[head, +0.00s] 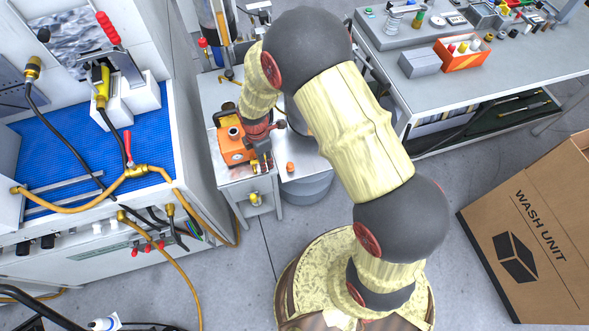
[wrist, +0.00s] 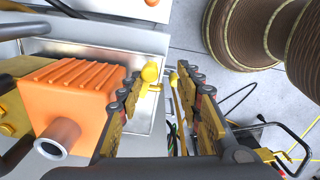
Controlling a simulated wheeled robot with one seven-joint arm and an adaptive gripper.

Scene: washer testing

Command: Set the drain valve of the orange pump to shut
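The orange pump (head: 232,153) sits on the small metal stand in the head view, and its ribbed orange body (wrist: 68,92) fills the left of the wrist view. A yellow valve part with a round knob (wrist: 150,72) shows near my fingertips in the wrist view; I cannot tell its setting. My gripper (head: 262,166) points down at the pump's right side. In the wrist view my gripper (wrist: 159,74) is open, with the yellow knob seen between its fingertips, nearer the left one. I cannot tell whether they touch it.
A metal tray (wrist: 90,48) lies under the pump. A small orange cap (head: 290,167) stands on the stand to the right of my gripper. A yellow fitting (head: 254,199) shows at the stand's front. The washer cabinet (head: 200,130) stands close on the left; a workbench (head: 480,75) stands at right.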

